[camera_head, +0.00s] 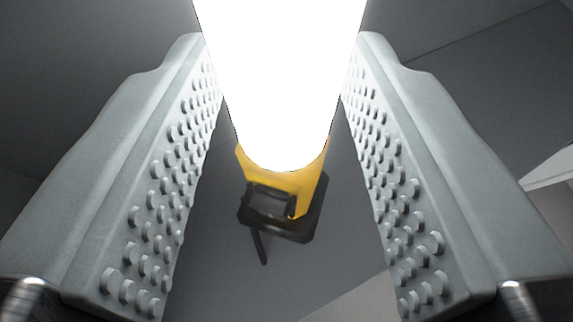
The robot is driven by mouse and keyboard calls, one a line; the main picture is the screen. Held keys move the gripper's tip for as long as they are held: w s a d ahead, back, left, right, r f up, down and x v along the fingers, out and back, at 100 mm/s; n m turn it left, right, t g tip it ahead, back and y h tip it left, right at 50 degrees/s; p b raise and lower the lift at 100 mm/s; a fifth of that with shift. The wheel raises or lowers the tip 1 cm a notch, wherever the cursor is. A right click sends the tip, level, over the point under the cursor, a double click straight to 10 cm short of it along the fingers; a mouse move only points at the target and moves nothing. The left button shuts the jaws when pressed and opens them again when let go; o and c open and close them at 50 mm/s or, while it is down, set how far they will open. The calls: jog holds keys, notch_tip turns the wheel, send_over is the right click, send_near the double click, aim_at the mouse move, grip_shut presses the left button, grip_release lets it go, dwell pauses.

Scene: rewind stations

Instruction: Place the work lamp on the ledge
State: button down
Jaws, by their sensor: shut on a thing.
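The work lamp (286,80) is a bright, glowing white tube with a yellow end (308,185) and a black base piece below it. It stands lengthwise between the two grey studded fingers of my gripper (282,75). The fingers are shut on the glowing part, near their far ends. The yellow and black end hangs in the space between the fingers, clear of both. The lamp's upper end runs out of the top of the picture. I cannot make out the ledge for certain.
A pale edge or panel (552,168) shows at the right. A lighter surface (358,302) lies at the bottom, partly behind the right finger. Plain dark grey surfaces fill the background, and their distance is hard to tell.

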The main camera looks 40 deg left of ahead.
aim_at(283, 176)
jog(key=shift+f, duration=2.1)
jog(key=c, duration=1)
grip_release()
jog(key=shift+o, duration=0.2)
jog(key=shift+s, duration=0.1)
jog(key=v, duration=1.2)
jog(key=shift+a, duration=0.1)
jog(key=s+d+r+m+t+h, duration=0.1)
jog(key=s+d+m+t+h, duration=0.15)
jog(key=d, duration=0.75)
jog(key=s+d+r+m+t+h, duration=0.2)
jog(key=s+d, duration=0.2)
jog(key=d, duration=0.6)
jog(key=s+d+m+t+h, duration=0.2)
jog(key=s+d+m+h, duration=0.1)
jog(key=s+d, duration=0.7)
jog(key=shift+s+d+f+m+t+h, duration=0.45)
jog(key=shift+d+h, duration=0.3)
jog(key=shift+d, duration=0.35)
